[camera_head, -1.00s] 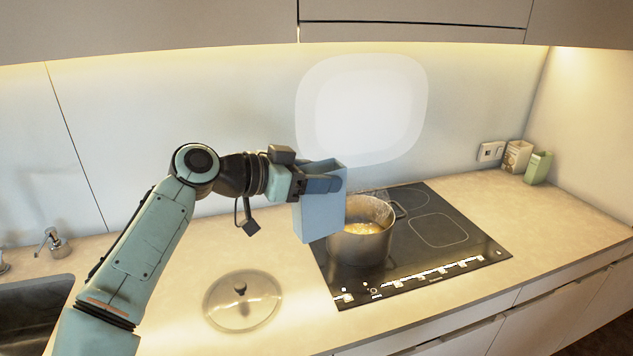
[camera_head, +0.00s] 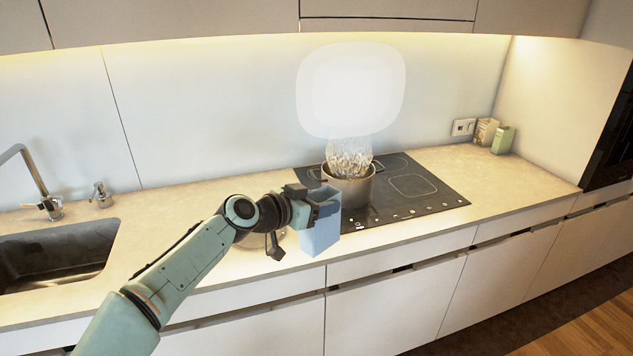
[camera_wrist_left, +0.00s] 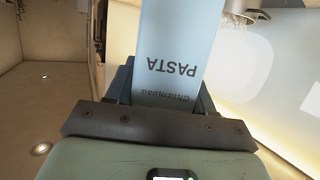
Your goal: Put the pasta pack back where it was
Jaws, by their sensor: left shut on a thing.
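My left gripper (camera_head: 322,200) is shut on the pasta pack (camera_head: 321,236), a light blue open-topped box. The pack is upright in front of the hob, at the counter's front edge, clear of the pot. In the left wrist view the pack (camera_wrist_left: 178,45) shows the word PASTA upside down, between the fingers of my gripper (camera_wrist_left: 165,85). My right gripper is in neither view.
A steaming pot (camera_head: 349,186) stands on the black hob (camera_head: 415,187). A beige pack (camera_head: 485,131) and a green pack (camera_head: 503,140) stand at the counter's far right by a socket (camera_head: 463,127). Counter between hob and packs is clear. A sink (camera_head: 55,255) is at left.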

